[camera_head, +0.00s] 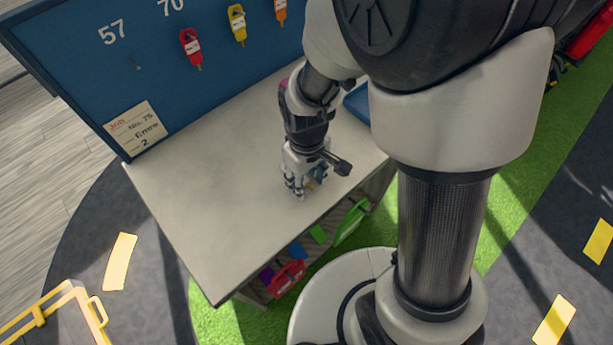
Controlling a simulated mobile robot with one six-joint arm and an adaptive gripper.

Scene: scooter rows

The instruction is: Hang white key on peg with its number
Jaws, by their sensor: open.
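My gripper (298,192) is low over the pale tabletop (210,190), near its right side, with its fingers pointing down. I cannot make out a white key; one could be hidden by the fingers or the arm. The blue peg board (90,70) stands along the table's back edge. It shows the numbers 57 (112,31) and, partly cut off, 70 (171,6). A bare peg (137,65) is below 57. A red key tag (191,47) hangs below 70. A yellow tag (237,24) and an orange tag (280,11) hang farther right.
A card (137,128) with handwriting leans at the board's lower left corner. A blue tray (357,103) is partly hidden behind my arm. Coloured items, one a red bin (287,278), sit on a shelf under the tabletop. The tabletop's left and middle are clear.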

